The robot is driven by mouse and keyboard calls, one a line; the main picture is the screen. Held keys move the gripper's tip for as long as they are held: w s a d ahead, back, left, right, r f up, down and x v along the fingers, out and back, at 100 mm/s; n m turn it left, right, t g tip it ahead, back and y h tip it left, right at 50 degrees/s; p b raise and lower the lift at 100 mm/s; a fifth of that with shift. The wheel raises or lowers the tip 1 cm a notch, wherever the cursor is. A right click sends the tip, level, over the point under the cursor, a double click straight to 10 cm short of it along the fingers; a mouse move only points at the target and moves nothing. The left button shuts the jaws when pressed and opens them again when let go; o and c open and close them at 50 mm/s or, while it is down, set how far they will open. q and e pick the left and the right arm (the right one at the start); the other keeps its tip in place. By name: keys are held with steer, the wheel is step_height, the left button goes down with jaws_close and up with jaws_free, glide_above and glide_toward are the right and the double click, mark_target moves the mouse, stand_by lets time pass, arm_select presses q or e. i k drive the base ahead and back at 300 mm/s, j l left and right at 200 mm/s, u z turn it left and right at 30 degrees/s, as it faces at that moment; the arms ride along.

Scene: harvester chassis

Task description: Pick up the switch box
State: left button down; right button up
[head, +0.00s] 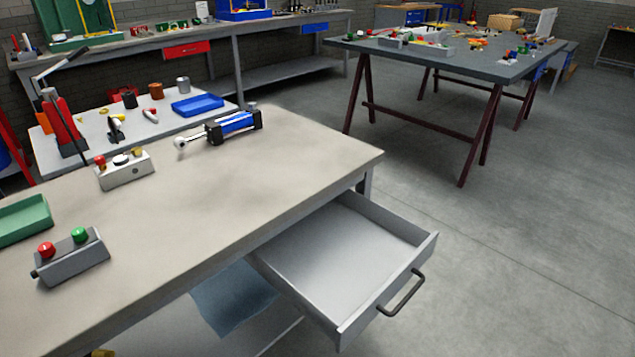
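A grey switch box (72,263) with a red and a green button on top lies on the near left of the workbench. I cannot tell from the view which of the two is meant by the switch box. Both are clear of any gripper. Neither of my grippers is in view.
The bench (290,165) also holds a green tray (22,220) and a blue-black cylinder tool (232,125). An empty drawer (345,258) stands open at its front right. The bench middle is clear. A trestle table (450,62) stands farther back.

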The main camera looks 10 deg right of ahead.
mark_target(70, 257)
steer(key=u, duration=1.25)
